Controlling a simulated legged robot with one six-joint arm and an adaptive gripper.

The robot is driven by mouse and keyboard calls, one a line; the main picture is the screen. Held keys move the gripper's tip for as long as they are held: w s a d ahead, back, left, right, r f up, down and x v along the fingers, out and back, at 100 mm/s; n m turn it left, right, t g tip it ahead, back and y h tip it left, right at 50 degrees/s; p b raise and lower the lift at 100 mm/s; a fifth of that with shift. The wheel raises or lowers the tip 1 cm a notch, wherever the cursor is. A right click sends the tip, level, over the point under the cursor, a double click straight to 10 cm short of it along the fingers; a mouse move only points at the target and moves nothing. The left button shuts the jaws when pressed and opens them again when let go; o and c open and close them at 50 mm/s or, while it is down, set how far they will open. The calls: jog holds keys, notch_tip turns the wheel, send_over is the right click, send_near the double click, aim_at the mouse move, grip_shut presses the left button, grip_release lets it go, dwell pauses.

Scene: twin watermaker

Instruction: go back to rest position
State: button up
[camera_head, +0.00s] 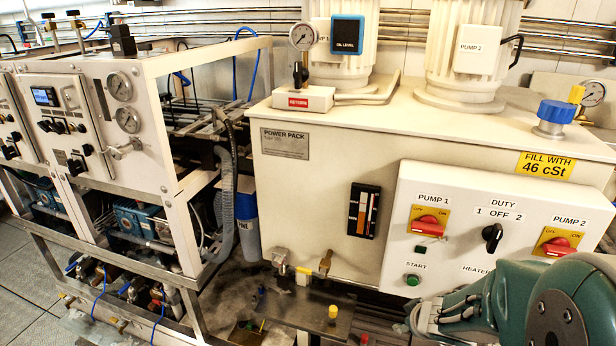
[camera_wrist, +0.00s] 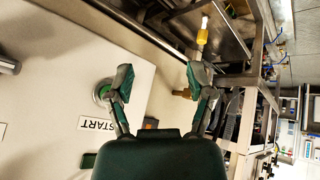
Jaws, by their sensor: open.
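My gripper (camera_wrist: 160,78) is open in the wrist view, with its two green-tipped fingers spread and nothing between them. The left finger overlaps the edge of the green START button (camera_wrist: 101,92) in that picture; I cannot tell whether it touches. In the head view my teal arm fills the lower right corner, in front of the white control panel (camera_head: 470,205). The gripper end points left there, below the START button (camera_head: 413,280), and is only partly clear.
The power pack tank (camera_head: 330,140) stands behind the panel. PUMP 1 (camera_head: 428,222) and PUMP 2 (camera_head: 557,243) switches and the duty knob (camera_head: 492,236) stick out. A metal-framed rack (camera_head: 185,210) stands left. A yellow-capped fitting (camera_head: 333,312) sits low, left of my arm.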

jog(key=s+d+r+m+h, duration=0.1)
jog(key=s+r+m+h, duration=0.15)
jog(key=r, duration=0.45)
jog(key=s+d+r+m+h, duration=0.2)
jog(key=s+r+m, duration=0.1)
jog(key=r, duration=0.4)
jog(key=s+a+r+g+y, duration=0.1)
jog(key=s+a+r+y, duration=0.2)
jog(key=s+a, duration=0.6)
jog(key=s+m+y, duration=0.1)
jog(key=s, duration=0.2)
jog(key=shift+s+r+g, duration=0.15)
jog(key=shift+r+g, duration=0.15)
jog(key=shift+r, duration=0.1)
